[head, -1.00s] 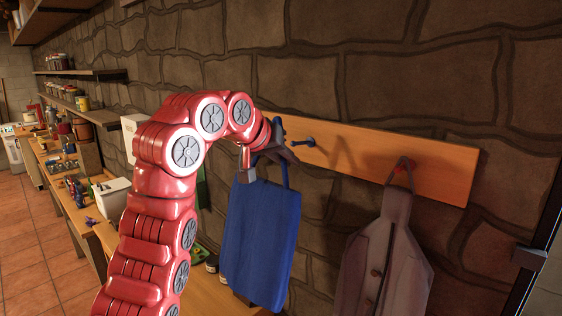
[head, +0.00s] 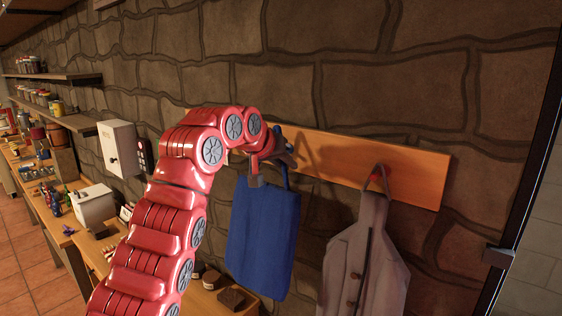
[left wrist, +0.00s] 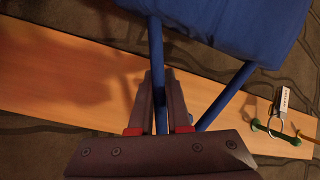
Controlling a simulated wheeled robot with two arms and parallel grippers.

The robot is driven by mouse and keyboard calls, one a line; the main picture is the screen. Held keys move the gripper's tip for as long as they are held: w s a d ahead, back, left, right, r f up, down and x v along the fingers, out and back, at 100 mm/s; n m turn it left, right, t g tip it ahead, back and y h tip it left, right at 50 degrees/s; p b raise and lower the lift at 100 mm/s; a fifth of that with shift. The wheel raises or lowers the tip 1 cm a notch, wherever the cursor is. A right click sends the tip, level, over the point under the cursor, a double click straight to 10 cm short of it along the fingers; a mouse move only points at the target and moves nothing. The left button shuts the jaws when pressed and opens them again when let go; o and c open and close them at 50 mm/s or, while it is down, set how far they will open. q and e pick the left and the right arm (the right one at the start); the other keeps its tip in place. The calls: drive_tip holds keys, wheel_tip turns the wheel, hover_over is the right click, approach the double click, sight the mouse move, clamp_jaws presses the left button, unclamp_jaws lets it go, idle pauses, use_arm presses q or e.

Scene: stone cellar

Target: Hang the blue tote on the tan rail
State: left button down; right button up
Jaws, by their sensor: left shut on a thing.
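The blue tote (head: 262,237) hangs below my left gripper (head: 280,153) in the head view. The gripper is shut on the tote's strap, just in front of the left part of the tan rail (head: 412,181). In the left wrist view, one blue strap runs between the fingers (left wrist: 160,85) and another passes to their right. The tote's body (left wrist: 235,22) is at the top, and the rail (left wrist: 50,82) lies behind the fingers. I cannot tell whether a strap touches the rail. The blue peg is hidden in the head view. My right gripper is not in view.
A grey coat (head: 368,262) hangs from a red peg (head: 377,176) right of the tote. The wrist view shows a green peg (left wrist: 275,130) with a tagged key ring (left wrist: 284,108). A white wall box (head: 118,148) and a cluttered bench are at the left.

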use_arm(q)
drive_tip(key=shift+w+d+f+b, duration=0.2)
drive_tip(key=shift+f+b, duration=0.1)
drive_tip(key=shift+f, duration=0.2)
drive_tip(key=shift+w+d+f+b, duration=0.15)
drive_tip(key=shift+w+f+b, duration=0.1)
drive_tip(key=shift+f, duration=0.25)
drive_tip(key=shift+w+d+f+b, duration=0.15)
drive_tip(key=shift+f+b, duration=0.15)
drive_tip(key=shift+f, duration=0.2)
drive_tip(key=c, duration=0.8)
unclamp_jaws()
